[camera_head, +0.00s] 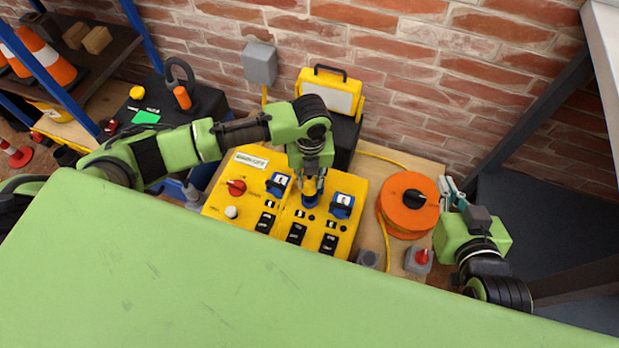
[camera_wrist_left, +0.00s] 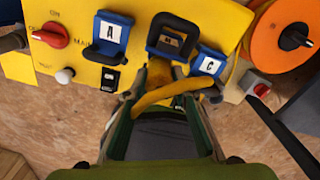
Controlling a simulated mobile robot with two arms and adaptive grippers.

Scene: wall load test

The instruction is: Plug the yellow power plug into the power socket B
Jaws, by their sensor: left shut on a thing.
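A yellow panel (camera_head: 222,205) carries sockets A (camera_head: 278,184) and C (camera_head: 342,205) with blue flip lids. In the left wrist view, socket A (camera_wrist_left: 110,33) and socket C (camera_wrist_left: 208,64) flank socket B (camera_wrist_left: 174,38), whose dark lid appears raised. My left gripper (camera_head: 310,190) is over socket B and mostly hides it in the head view. It is shut on the yellow power plug (camera_wrist_left: 158,72), which points at socket B; how far it is in cannot be told. My right gripper (camera_head: 452,192) is beside the orange reel, apart from the panel.
The orange cable reel (camera_head: 408,199) sits right of the panel, with yellow cable around it. A red knob (camera_head: 236,187) and several black switches are on the panel. A yellow work lamp (camera_head: 329,93) stands behind. A grey box with a red switch (camera_head: 420,260) is at front right.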

